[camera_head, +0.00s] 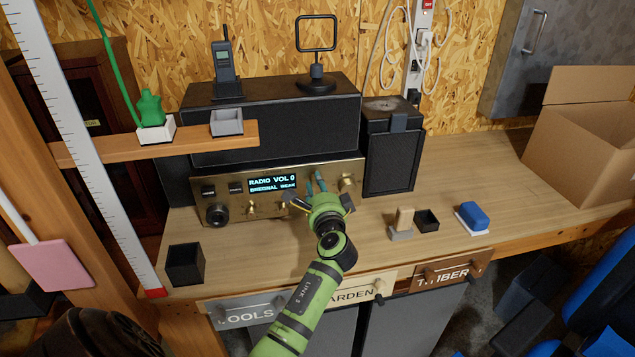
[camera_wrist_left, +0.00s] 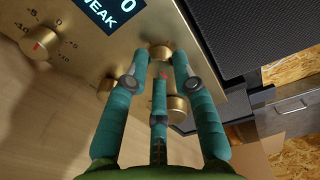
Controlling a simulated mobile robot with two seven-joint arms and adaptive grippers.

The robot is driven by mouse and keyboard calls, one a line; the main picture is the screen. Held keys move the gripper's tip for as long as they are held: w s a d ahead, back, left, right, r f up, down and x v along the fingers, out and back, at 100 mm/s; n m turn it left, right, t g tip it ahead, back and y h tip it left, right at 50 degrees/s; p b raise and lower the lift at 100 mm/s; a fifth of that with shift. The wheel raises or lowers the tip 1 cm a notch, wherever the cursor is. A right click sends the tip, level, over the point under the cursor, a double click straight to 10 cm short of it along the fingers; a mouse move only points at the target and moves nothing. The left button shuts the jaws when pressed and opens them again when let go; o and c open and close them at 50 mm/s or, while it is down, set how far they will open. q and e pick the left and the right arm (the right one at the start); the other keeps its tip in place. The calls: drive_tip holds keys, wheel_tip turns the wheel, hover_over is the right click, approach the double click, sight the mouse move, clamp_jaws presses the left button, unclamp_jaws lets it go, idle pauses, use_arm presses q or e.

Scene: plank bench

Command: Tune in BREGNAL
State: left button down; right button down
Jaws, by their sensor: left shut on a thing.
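The radio (camera_head: 225,178) has a brass front panel and a lit display (camera_head: 272,184) reading "RADIO VOL 0" and "BREGNAL WEAK". In the left wrist view the panel also shows the end of the display (camera_wrist_left: 108,12), with "0" and "WEAK". My left gripper (camera_head: 318,184) is at the panel, right of the display. In the left wrist view its three teal fingers (camera_wrist_left: 160,66) are shut around a brass knob (camera_wrist_left: 160,52). Another brass knob (camera_wrist_left: 178,106) is beside the fingers, and a scaled knob (camera_wrist_left: 40,44) is at the left. My right gripper is not in view.
A black speaker (camera_head: 390,155) stands right of the radio. A wooden shelf (camera_head: 100,150) juts in at the left. A black holder (camera_head: 186,264), a wooden block (camera_head: 404,219) and a blue item (camera_head: 473,214) are on the bench. Free bench lies toward the cardboard box (camera_head: 580,150).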

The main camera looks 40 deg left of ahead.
use_arm(q)
drive_tip(key=shift+w+a+r+m, duration=0.1)
drive_tip(key=shift+r+m, duration=0.3)
drive_tip(key=shift+r, duration=0.1)
drive_tip(key=c, duration=1.1)
unclamp_jaws()
drive_tip(key=shift+o, duration=0.4)
drive_tip(key=shift+w+a+f, duration=0.1)
drive_tip(key=shift+f, duration=0.3)
drive_tip(key=v, duration=1.2)
